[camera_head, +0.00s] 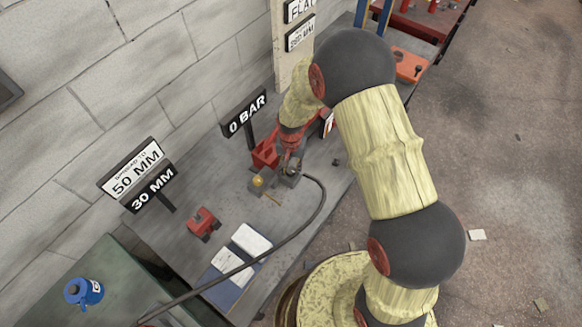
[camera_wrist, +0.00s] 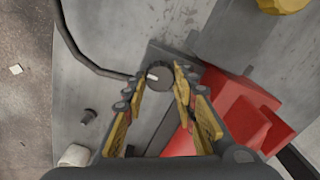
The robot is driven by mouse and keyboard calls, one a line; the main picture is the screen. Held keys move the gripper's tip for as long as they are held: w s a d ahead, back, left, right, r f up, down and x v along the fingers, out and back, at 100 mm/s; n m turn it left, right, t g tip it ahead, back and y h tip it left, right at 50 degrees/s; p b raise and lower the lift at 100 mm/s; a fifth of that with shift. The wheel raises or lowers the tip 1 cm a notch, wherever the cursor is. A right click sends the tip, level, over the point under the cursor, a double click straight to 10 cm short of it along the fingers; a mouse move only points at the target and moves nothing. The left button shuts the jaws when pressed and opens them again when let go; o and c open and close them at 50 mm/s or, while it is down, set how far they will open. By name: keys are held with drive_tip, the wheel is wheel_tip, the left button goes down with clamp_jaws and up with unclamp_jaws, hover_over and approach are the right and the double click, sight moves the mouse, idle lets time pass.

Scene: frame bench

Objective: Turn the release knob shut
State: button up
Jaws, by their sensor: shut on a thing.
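The release knob (camera_wrist: 158,84) is a dark grey disc with a short white mark on its top, seen in the wrist view between my two fingertips. My gripper (camera_wrist: 159,76) is shut on it, one yellow-padded finger on each side. In the head view my gripper (camera_head: 292,167) points down onto a grey block on the bench, and the knob is mostly hidden there. A red body (camera_wrist: 235,110) lies beside the knob in the wrist view; it also shows in the head view (camera_head: 264,154). A sign beside it reads 0 BAR (camera_head: 246,112).
A black hose (camera_head: 318,205) curves from the grey block across the bench (camera_head: 180,235). A brass-coloured knob (camera_head: 257,181), a red block (camera_head: 203,222) and an open booklet (camera_head: 228,263) lie nearby. Signs (camera_head: 135,172) read 50 MM and 30 MM. A block wall (camera_head: 150,60) stands behind.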

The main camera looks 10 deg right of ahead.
sight(291, 169)
drive_tip(key=o, duration=1.2)
drive_tip(key=shift+c, duration=0.2)
wheel_tip(291, 169, up, 12)
